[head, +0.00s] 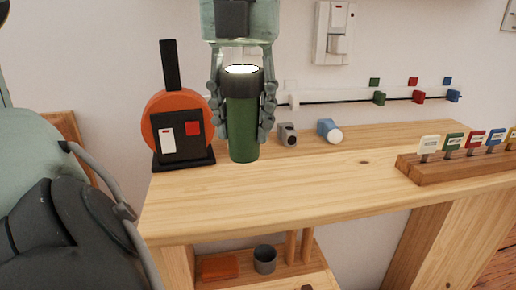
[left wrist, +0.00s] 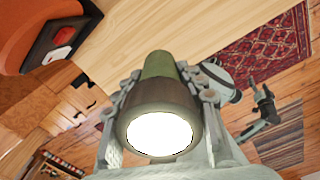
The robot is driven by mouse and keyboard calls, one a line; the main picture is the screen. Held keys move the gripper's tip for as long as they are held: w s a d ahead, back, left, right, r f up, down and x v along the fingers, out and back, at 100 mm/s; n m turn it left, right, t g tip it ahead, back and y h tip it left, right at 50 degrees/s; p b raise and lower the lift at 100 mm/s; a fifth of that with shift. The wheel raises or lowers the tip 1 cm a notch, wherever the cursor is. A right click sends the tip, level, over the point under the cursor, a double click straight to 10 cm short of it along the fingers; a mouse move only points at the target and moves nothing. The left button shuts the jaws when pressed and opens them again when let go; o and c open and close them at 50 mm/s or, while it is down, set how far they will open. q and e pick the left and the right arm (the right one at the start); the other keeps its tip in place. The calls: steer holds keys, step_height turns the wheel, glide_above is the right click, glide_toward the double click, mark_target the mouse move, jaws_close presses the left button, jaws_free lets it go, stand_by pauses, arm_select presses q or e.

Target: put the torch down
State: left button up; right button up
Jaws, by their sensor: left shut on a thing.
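The torch (head: 243,125) has a green body, a dark head and a bright lit lens facing up. My left gripper (head: 241,125) comes down from the top of the head view and is shut around the torch, with a finger on each side. The torch is upright, and its lower end shows in front of the wooden bench top (head: 300,185); I cannot tell whether it touches the wood. In the left wrist view the torch (left wrist: 158,110) points its glowing lens at the camera between the fingers.
An orange round device on a black base (head: 180,125) stands left of the torch. A small grey object (head: 287,134) and a blue-and-white one (head: 329,131) lie behind right. A wooden block with coloured tags (head: 465,160) sits at right. The bench's front middle is clear.

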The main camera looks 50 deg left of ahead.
arm_select(q)
steer(key=w+a+f, duration=0.1)
steer(key=w, duration=0.1)
steer(key=w+a+f, duration=0.2)
steer(key=shift+f, duration=0.15)
step_height(320, 180, down, 4)
steer(key=shift+r, duration=0.15)
steer(key=shift+b, duration=0.3)
steer(key=o, duration=1.4)
arm_select(e)
steer(key=shift+r, duration=0.7)
